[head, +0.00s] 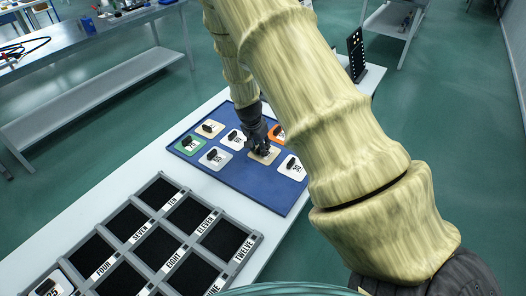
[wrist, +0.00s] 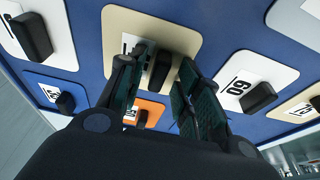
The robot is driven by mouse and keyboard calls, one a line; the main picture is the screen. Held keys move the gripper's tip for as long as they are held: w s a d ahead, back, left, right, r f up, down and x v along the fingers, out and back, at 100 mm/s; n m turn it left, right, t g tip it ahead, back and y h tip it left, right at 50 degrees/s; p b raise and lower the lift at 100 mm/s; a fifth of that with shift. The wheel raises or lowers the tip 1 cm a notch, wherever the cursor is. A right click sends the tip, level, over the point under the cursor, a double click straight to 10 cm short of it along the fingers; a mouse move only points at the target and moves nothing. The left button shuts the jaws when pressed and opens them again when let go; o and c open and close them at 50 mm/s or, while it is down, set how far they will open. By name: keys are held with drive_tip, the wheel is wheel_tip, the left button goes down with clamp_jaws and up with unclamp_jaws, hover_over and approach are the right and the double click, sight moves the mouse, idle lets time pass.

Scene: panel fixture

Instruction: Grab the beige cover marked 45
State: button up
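In the wrist view a beige cover (wrist: 185,32) with a black knob (wrist: 160,68) lies on the blue tray. Its white label is mostly hidden by a finger, so I cannot read its number. In the head view this beige cover (head: 266,158) is at the tray's near right part, under my gripper. My gripper (wrist: 164,72) is open, one finger on each side of the knob, with a gap visible at the right finger. It also shows in the head view (head: 262,148). Another beige cover (head: 212,127) lies at the tray's far left corner.
On the blue tray (head: 247,188), green (head: 186,149), orange (head: 279,137) and several white covers lie close around. A grey rack (head: 168,218) with labelled black compartments stands at the front left. A black perforated panel (head: 356,55) stands at the table's far end.

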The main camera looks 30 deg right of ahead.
clamp_jaws()
drive_tip(key=shift+w+r, duration=0.1)
